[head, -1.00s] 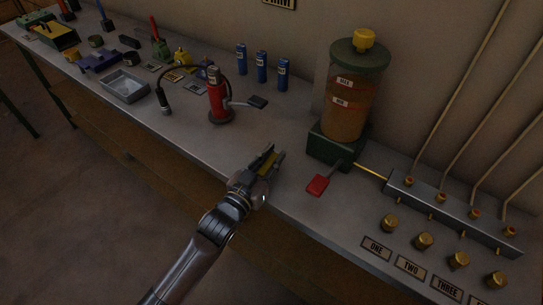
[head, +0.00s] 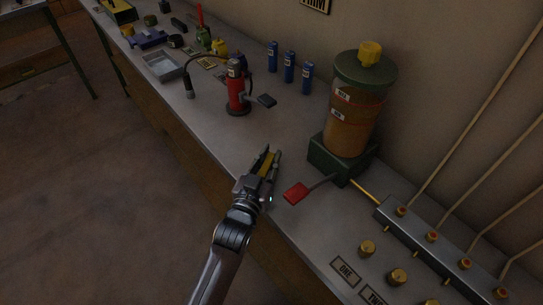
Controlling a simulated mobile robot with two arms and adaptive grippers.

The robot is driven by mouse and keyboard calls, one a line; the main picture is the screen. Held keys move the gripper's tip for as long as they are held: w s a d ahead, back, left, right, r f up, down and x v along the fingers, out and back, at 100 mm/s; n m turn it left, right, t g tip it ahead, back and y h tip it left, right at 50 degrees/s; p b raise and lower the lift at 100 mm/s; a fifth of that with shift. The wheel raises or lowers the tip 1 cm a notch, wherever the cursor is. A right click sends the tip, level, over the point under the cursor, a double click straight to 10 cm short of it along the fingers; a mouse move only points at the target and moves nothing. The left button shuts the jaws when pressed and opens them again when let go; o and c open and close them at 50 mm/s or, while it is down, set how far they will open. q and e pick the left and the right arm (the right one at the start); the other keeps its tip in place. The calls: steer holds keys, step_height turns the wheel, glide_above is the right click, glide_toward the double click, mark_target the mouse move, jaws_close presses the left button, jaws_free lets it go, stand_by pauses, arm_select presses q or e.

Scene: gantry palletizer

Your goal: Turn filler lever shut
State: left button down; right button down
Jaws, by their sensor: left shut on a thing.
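The filler lever has a flat red handle (head: 297,193) on a thin dark arm. It sticks out over the bench from the dark green base (head: 340,158) of a clear tank (head: 352,118) of amber fluid. My left gripper (head: 267,163) is above the bench's front part, just left of the red handle and apart from it in the picture. Its fingers point up and away, shut on a small yellow piece (head: 266,165) that they partly hide. My right gripper is not in view.
A metal manifold (head: 440,245) with pipes lies at the right, with brass caps (head: 368,248) and label plates before it. A red oil can (head: 238,92) and blue cylinders (head: 289,67) stand farther back. The bench between the oil can and my gripper is clear.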

arm_select(q)
steer(key=c, duration=1.5)
jaws_free()
steer(key=shift+s, duration=0.1)
steer(key=v, duration=1.2)
steer(key=shift+c, duration=0.2)
